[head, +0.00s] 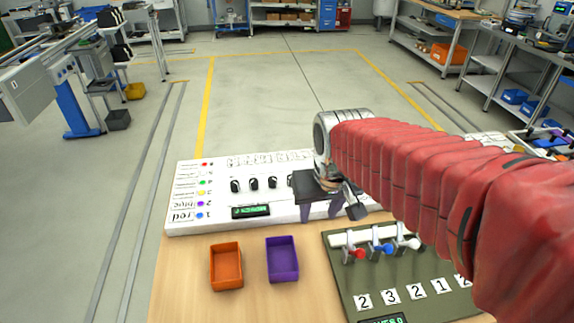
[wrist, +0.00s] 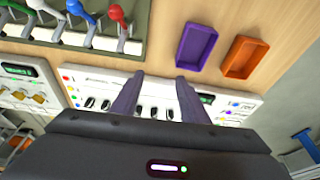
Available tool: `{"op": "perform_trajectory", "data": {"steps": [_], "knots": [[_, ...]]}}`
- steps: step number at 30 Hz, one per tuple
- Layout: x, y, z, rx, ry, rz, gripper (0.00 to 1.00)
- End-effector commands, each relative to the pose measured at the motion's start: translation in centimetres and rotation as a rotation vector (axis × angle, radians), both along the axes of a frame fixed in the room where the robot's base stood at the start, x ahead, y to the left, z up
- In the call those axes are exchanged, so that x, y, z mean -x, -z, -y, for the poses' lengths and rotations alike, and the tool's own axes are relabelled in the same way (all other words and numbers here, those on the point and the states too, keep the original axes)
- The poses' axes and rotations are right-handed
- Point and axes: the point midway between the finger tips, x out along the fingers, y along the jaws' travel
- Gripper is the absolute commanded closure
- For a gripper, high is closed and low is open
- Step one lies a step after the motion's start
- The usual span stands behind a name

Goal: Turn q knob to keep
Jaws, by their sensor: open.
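A white panel (head: 185,218) carries a row of black knobs, including one at the left (head: 235,186) and one farther right (head: 271,182). The handwritten labels above the knobs are too small to read, so I cannot tell which knob is q or where keep is. My gripper (head: 319,212) is over the right part of the panel and hides some of it. In the wrist view my gripper (wrist: 160,78) has its two purple fingers apart, with nothing held between them. Knobs (wrist: 153,112) show between the fingers; I cannot tell whether the fingers touch any.
An orange tray (head: 226,267) and a purple tray (head: 282,259) stand in front of the panel. A dark green board (head: 350,276) with coloured levers and number cards lies to the right. A small green display (head: 251,211) sits on the panel. Bare table shows left of the trays.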

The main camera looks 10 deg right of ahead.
Motion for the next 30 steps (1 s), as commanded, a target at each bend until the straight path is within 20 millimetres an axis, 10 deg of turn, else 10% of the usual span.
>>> {"op": "perform_trajectory", "data": {"steps": [20,30], "knots": [[-14.6,1.7,-1.4,0.004,0.006,0.010,0.59],[-19.3,-1.4,-1.6,-0.006,0.029,0.110,0.59]]}}
